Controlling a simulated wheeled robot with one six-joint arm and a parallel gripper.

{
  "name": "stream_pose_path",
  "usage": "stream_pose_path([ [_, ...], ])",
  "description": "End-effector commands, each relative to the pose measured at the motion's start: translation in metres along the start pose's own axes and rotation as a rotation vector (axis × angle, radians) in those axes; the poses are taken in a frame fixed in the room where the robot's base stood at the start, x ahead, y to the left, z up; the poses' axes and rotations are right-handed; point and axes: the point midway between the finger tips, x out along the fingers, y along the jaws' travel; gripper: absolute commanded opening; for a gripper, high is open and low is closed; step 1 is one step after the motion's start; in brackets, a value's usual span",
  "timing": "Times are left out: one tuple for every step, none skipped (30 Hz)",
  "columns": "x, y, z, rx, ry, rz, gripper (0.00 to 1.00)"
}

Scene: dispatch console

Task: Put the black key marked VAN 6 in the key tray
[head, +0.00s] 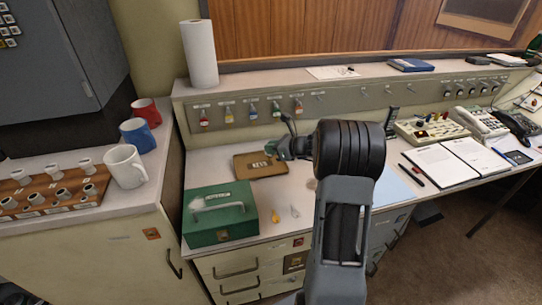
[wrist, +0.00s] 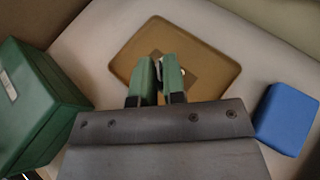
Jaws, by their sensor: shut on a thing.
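The brown key tray (head: 243,169), labelled KEYS, lies on the desk behind the green cash box. It also shows in the wrist view (wrist: 205,45), below and beyond my fingers. My gripper (head: 272,150) is over the tray's back right part in the head view. In the wrist view, my green fingers (wrist: 161,72) are shut on a small dark thing (wrist: 157,53), seemingly the black key, with a pale bit between the fingers. Its marking cannot be read. The fingers hide most of it, and I cannot tell whether it touches the tray.
The green cash box (head: 220,215) stands left of the tray. A yellow key (head: 275,216) and a pale key (head: 295,211) lie on the desk in front. Several coloured keys hang on the panel behind (head: 228,113). A blue block (wrist: 288,118) is right of my fingers.

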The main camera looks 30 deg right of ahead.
Motion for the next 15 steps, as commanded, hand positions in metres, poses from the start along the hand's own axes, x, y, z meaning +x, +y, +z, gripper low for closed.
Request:
stream_pose_path([
  [0.003, -0.001, -0.003, 0.001, 0.001, 0.001, 0.00],
  [0.005, -0.003, -0.004, 0.001, 0.001, 0.001, 0.00],
  [0.007, -0.003, -0.008, 0.001, 0.001, 0.002, 0.00],
  [0.008, -0.003, -0.012, 0.003, 0.001, 0.002, 0.00],
  [0.010, -0.003, -0.016, 0.004, 0.001, 0.002, 0.00],
  [0.012, -0.003, -0.021, 0.003, 0.001, 0.001, 0.00],
  [0.014, -0.003, -0.025, 0.003, 0.001, 0.001, 0.00],
  [0.015, -0.003, -0.028, 0.003, 0.001, 0.001, 0.00],
  [0.016, -0.003, -0.031, 0.002, 0.001, 0.001, 0.00],
  [0.016, -0.003, -0.032, 0.001, 0.001, 0.001, 0.00],
  [0.016, -0.003, -0.032, 0.001, 0.000, 0.000, 0.00],
  [0.016, -0.003, -0.032, 0.001, 0.000, 0.000, 0.00],
  [0.016, -0.003, -0.032, 0.000, 0.000, 0.000, 0.00],
  [0.016, -0.003, -0.032, 0.000, 0.000, 0.000, 0.00],
  [0.016, -0.003, -0.032, 0.000, 0.000, 0.000, 0.00],
])
